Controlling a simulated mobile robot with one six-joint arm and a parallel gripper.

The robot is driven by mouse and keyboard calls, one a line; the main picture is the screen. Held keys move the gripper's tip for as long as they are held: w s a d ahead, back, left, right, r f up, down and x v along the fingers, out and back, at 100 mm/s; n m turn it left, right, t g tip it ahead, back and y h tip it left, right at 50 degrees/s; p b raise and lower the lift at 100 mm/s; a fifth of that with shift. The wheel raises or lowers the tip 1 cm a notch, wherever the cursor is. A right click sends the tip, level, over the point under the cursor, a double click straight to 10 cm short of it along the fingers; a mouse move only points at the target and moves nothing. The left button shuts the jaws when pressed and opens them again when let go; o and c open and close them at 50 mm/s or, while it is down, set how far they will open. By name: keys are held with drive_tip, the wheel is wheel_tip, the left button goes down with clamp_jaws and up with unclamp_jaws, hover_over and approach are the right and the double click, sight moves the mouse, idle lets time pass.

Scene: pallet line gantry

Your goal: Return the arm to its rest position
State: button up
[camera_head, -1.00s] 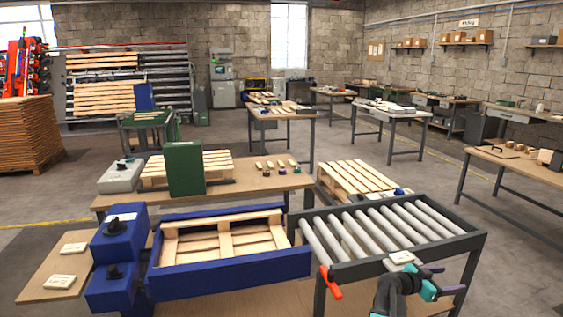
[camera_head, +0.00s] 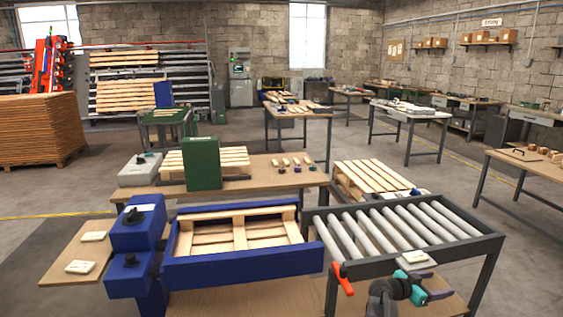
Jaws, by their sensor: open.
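My gripper (camera_head: 432,287), with teal and dark purple parts, is at the bottom right of the head view. It is open and I see nothing held in it. My dark arm links come up from the bottom edge behind it. The gripper shows just in front of the near rail of the roller conveyor (camera_head: 465,246). A small pale labelled block (camera_head: 415,257) shows at that rail, just above the gripper. I cannot tell whether the gripper touches the rail.
A red-orange handle (camera_head: 343,279) sticks out at the conveyor's near left corner. A blue frame (camera_head: 240,268) holding a wooden pallet (camera_head: 205,239) stands left of it. Behind is a bench (camera_head: 290,186) with a green box (camera_head: 202,163). Floor shows right of the conveyor.

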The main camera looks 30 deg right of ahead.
drive_tip(key=w+a+f+n+t+y+b, duration=0.25)
drive_tip(key=w+a+f, duration=0.75)
drive_tip(key=a+f, duration=0.5)
drive_tip(key=a+f+n+y+b, duration=0.3)
drive_tip(key=a+f+n, duration=0.1)
drive_tip(key=a+f, duration=1.35)
drive_tip(key=s+a+f+n+g+y+b, duration=0.1)
drive_tip(key=s+a+f+n, duration=0.1)
drive_tip(key=s+a+f, duration=0.3)
drive_tip(key=s+a+f+n+g+y, duration=0.1)
drive_tip(key=s+a+f+y, duration=0.15)
drive_tip(key=a, duration=0.55)
drive_tip(key=s+a+f+n+y+b, duration=0.1)
drive_tip(key=s+a+f+n, duration=0.1)
drive_tip(key=s+a+f, duration=0.3)
drive_tip(key=s+a+n+g+y, duration=0.3)
drive_tip(key=s+a+n+y, duration=0.2)
drive_tip(key=a, duration=0.9)
drive_tip(key=shift+s+a+f+n+g, duration=0.4)
drive_tip(key=shift+s+n, duration=1.05)
drive_tip(key=shift+s, duration=1.15)
drive_tip(key=shift+d, duration=0.1)
